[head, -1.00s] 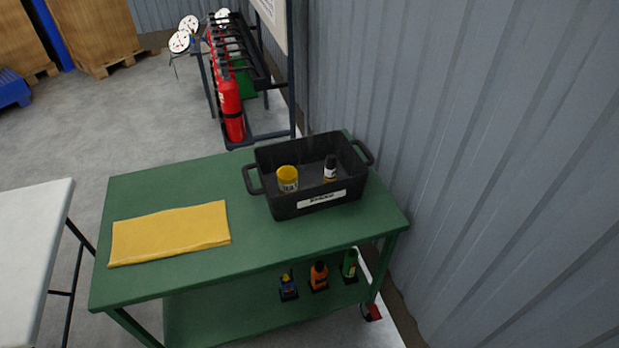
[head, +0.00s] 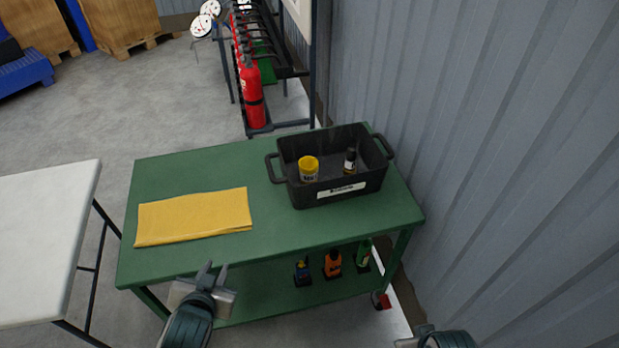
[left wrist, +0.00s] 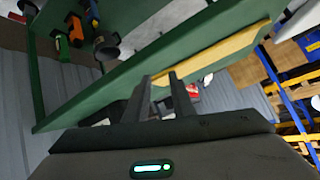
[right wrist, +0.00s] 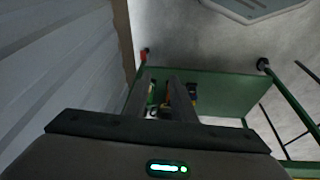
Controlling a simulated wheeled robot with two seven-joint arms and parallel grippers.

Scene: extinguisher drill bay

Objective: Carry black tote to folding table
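The black tote (head: 320,195) stands upright on the right part of the green workbench (head: 190,262), near the corrugated wall. It has a handle at each end and a white front label. A yellow-lidded tub (head: 308,170) and a small dark bottle (head: 350,162) are inside. The white-topped folding table (head: 45,235) is at the left, partly cut off. My left gripper (head: 213,272) is open and empty at the bench's front edge, apart from the tote. My right gripper (head: 418,335) barely shows at the bottom edge; in the right wrist view its fingers (right wrist: 160,95) are apart and empty.
A folded yellow cloth (head: 195,217) lies on the bench's left part. Red extinguishers (head: 252,90) stand on a rack behind. The grey wall (head: 480,150) closes off the right. A floor gap separates bench and folding table.

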